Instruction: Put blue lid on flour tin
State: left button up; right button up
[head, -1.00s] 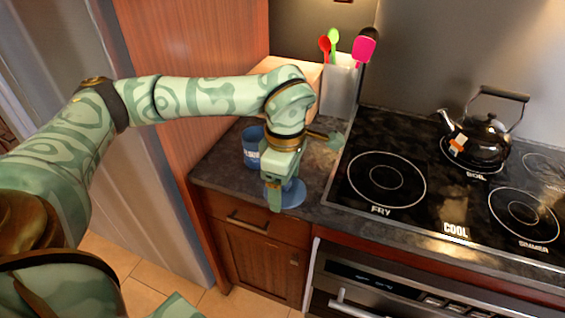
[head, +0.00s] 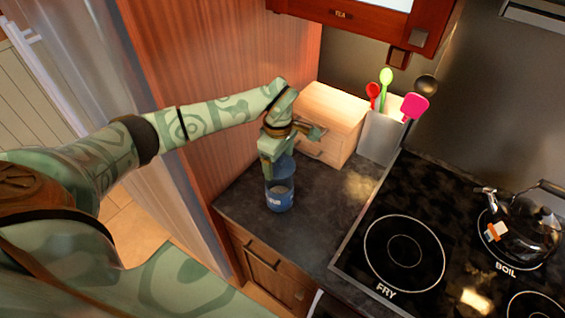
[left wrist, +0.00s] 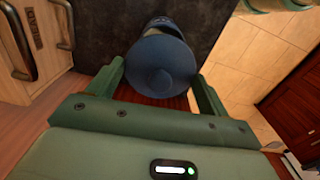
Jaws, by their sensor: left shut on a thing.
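The blue flour tin (head: 280,202) stands upright on the dark counter, its open top facing up with pale contents showing. My left gripper (head: 272,152) is above the tin, shut on the round blue lid (head: 284,166). The lid is tilted steeply over the tin; whether it touches the rim is unclear. In the left wrist view the lid (left wrist: 160,66) sits between the two green fingers of my left gripper (left wrist: 159,76), and part of the tin (left wrist: 166,23) shows behind it. My right gripper is not in view.
A wooden bread box (head: 332,112) and a utensil holder (head: 380,137) stand behind the tin. The stove (head: 440,240) with a black kettle (head: 528,225) is to the right. A wooden panel (head: 215,70) rises at left. The counter right of the tin is clear.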

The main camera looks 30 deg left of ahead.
aim_at(279, 167)
pick_arm(q)
jog(key=shift+s+r, duration=0.15)
jog(key=shift+s, duration=0.05)
jog(key=shift+w, duration=0.2)
jog(key=shift+f, duration=0.25)
jog(key=shift+s+f+b, duration=0.1)
jog(key=shift+f+b, duration=1.4)
jog(key=shift+f, duration=1.15)
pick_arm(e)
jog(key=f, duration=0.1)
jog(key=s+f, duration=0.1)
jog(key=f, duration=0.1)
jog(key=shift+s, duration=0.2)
pick_arm(q)
jog(key=shift+p, duration=0.3)
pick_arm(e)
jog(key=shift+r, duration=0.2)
pick_arm(q)
jog(key=shift+f, duration=0.5)
jog(key=o, duration=1)
jog(key=shift+c, duration=0.2)
